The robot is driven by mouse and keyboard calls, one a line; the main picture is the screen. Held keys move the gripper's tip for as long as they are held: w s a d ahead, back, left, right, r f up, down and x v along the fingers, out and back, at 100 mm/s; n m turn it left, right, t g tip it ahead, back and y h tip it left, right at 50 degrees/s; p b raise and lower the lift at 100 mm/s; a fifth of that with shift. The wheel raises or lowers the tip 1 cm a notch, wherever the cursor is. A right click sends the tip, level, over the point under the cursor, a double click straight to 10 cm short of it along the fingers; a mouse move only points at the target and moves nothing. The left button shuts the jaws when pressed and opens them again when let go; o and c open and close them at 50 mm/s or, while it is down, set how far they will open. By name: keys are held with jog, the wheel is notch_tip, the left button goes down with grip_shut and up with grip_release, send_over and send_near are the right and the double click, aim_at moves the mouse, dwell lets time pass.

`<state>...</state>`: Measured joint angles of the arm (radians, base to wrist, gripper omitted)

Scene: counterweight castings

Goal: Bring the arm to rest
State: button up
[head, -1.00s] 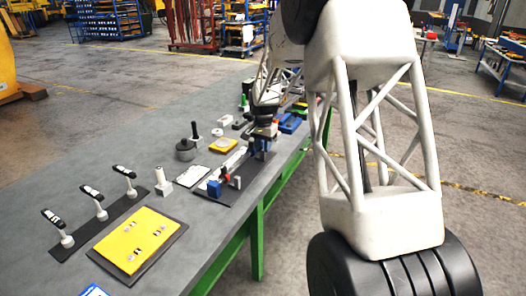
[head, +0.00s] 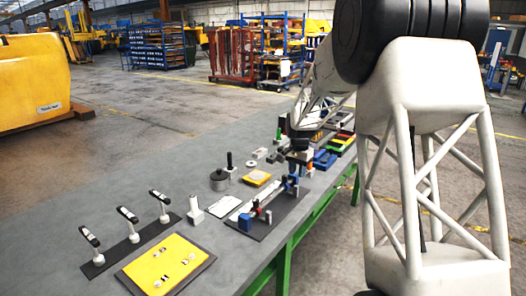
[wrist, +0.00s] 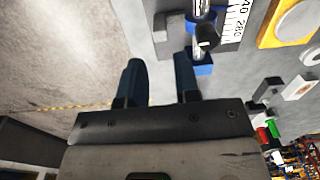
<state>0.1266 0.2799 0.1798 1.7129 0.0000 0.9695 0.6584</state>
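My gripper (head: 300,158) hangs from my bent arm over the far end of a fixture on the workbench (head: 240,163). Its fingertips are too small to make out in the head view. In the wrist view my gripper (wrist: 159,75) has two dark blue fingers set apart, with nothing between them. The fixture (head: 268,226) has a dark base, a blue block at its near end and blue posts at its far end. In the wrist view a blue block (wrist: 203,67) and a shiny rod (wrist: 202,10) lie just beyond the right finger, apart from it.
Three black-topped levers (head: 128,214) stand on a dark strip, with a yellow plate (head: 165,262) nearby. A grey round weight (head: 219,182), a yellow pad (head: 257,178) and blue and green trays (head: 325,160) surround the fixture. Open floor (head: 330,265) lies right of the bench.

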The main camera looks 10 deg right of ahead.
jog(key=s+a+r+n+t, duration=0.1)
jog(key=s+a+r+n, duration=0.15)
jog(key=s+r, duration=0.7)
jog(key=s+a+r+n, duration=0.2)
jog(key=s+a+r, duration=0.15)
jog(key=s, duration=1.25)
jog(key=s+a+f+n, duration=0.1)
jog(key=s+a+n, duration=0.1)
jog(key=s, duration=1.1)
jog(key=s+a+f+n+t, duration=0.1)
jog(key=s+a+f+n, duration=0.1)
jog(key=s, duration=1.2)
jog(key=shift+s+t, duration=0.15)
jog(key=shift+t, duration=0.15)
jog(key=shift+o, duration=0.3)
